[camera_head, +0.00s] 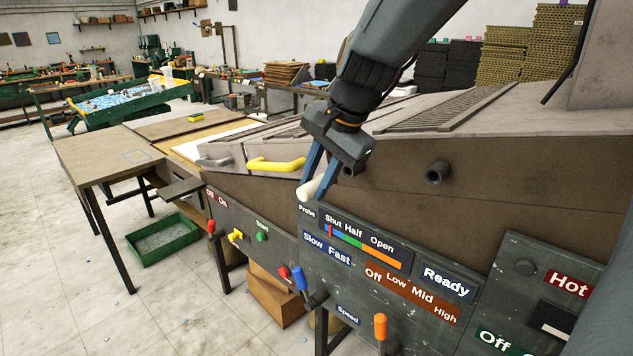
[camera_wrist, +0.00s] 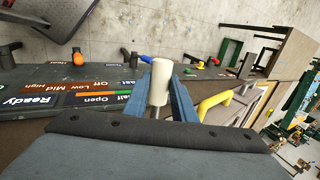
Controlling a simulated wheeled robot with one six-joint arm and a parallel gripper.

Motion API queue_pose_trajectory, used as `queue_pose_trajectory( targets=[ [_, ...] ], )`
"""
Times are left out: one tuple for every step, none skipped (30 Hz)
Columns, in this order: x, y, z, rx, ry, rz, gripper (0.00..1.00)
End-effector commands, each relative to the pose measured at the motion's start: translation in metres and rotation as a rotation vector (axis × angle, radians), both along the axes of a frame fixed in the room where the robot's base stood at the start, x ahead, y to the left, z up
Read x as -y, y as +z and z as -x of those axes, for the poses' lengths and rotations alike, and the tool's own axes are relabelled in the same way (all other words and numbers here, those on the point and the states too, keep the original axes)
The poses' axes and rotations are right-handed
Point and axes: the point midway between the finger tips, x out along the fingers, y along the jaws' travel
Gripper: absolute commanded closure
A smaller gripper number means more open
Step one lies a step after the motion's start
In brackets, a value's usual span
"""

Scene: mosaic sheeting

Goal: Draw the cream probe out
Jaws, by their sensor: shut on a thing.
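The cream probe (camera_head: 309,189) is a short, pale rounded cylinder at the upper edge of the dark control panel, just above the "Probe" label (camera_head: 307,212). My gripper (camera_head: 318,176) reaches down from above with its blue fingers closed around the probe. In the wrist view the cream probe (camera_wrist: 160,80) stands between the two blue fingers, its pale end toward the panel side. The probe's inner end and any hole it sits in are hidden, so I cannot tell how deep it is.
A yellow handle (camera_head: 276,164) and a grey handle (camera_head: 214,161) stick out left of my gripper. A dark round stub (camera_head: 437,172) juts out to the right. Coloured levers, such as the blue one (camera_head: 300,278), stand out from the panel below.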

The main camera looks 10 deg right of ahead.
Motion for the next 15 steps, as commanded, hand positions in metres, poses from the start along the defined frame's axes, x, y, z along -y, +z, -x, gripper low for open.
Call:
queue_pose_trajectory(
  targets=[
    [0.000, 0.005, 0.000, 0.000, 0.000, 0.000, 1.00],
    [0.000, 0.007, 0.000, 0.000, 0.000, 0.000, 1.00],
    [0.000, 0.009, 0.000, 0.000, 0.000, 0.000, 1.00],
    [0.000, 0.010, 0.000, 0.000, 0.000, 0.000, 1.00],
    [0.000, 0.012, 0.000, 0.000, 0.000, 0.000, 1.00],
    [0.000, 0.014, 0.000, 0.000, 0.000, 0.000, 1.00],
    [0.000, 0.016, 0.000, 0.000, 0.000, 0.000, 1.00],
    [0.000, 0.017, 0.000, 0.000, 0.000, 0.000, 1.00],
    [0.000, 0.020, 0.000, 0.000, 0.000, 0.000, 1.00],
    [0.000, 0.021, 0.000, 0.000, 0.000, 0.000, 1.00],
    [0.000, 0.023, 0.000, 0.000, 0.000, 0.000, 1.00],
    [0.000, 0.025, 0.000, 0.000, 0.000, 0.000, 1.00],
    [0.000, 0.026, 0.000, 0.000, 0.000, 0.000, 1.00],
    [0.000, 0.028, 0.000, 0.000, 0.000, 0.000, 1.00],
    [0.000, 0.030, 0.000, 0.000, 0.000, 0.000, 1.00]
  ],
)
